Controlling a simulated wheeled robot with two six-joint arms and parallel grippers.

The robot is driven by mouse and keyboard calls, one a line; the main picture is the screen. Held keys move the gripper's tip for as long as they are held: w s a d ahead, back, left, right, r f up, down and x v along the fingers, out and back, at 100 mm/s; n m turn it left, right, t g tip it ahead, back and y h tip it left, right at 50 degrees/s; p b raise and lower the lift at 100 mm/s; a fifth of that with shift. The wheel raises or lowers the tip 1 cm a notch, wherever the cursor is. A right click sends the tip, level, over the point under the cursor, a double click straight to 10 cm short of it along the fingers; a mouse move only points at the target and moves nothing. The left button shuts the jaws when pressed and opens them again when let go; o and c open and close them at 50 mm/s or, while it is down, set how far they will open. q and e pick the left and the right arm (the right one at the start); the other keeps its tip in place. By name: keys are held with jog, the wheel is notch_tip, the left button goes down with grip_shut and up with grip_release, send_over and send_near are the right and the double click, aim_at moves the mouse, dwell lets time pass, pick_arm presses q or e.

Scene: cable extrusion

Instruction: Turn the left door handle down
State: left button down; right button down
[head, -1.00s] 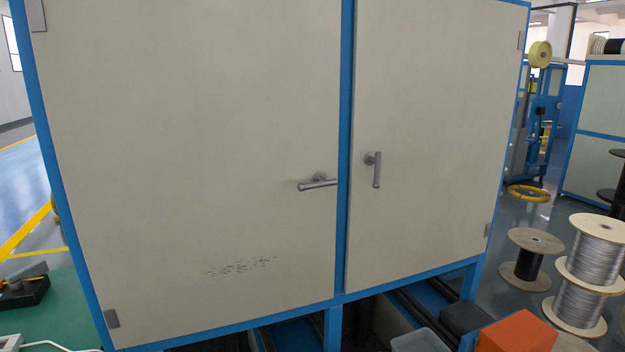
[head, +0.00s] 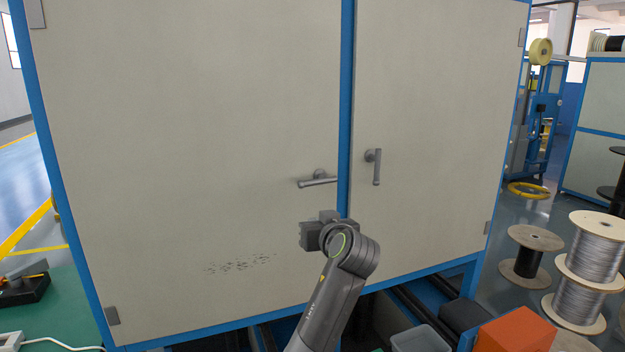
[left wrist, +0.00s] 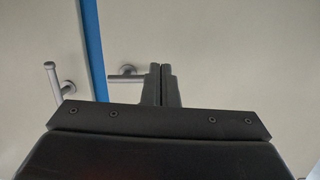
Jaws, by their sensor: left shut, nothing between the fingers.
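The left door handle (head: 318,182) is a grey metal lever on the left cabinet door (head: 190,130). It lies nearly level, its free end pointing left. The right door handle (head: 376,168) hangs straight down. My left arm reaches up from the bottom, its gripper (left wrist: 161,82) below the left handle in the head view; the fingertips are hidden there. In the left wrist view, which looks upside down, the fingers are shut and empty. My right gripper is not in view.
A blue post (head: 346,110) stands between the doors. Below the cabinet at right are an orange box (head: 516,332) and a grey bin (head: 420,340). Cable spools (head: 578,300) stand on the floor at right. Space before the upper doors is clear.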

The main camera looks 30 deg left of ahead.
pick_arm(q)
notch_tip(320, 180, up, 11)
jog(key=w+d+n+y, duration=0.2)
jog(key=p, duration=0.5)
send_over(317, 180)
jog(key=s, duration=0.4)
jog(key=shift+t, duration=0.4)
jog(key=f, duration=0.3)
jog(key=f+p, duration=0.1)
jog(key=shift+w+d+f, duration=0.15)
jog(key=shift+w+d, duration=0.05)
jog(key=shift+w, duration=0.1)
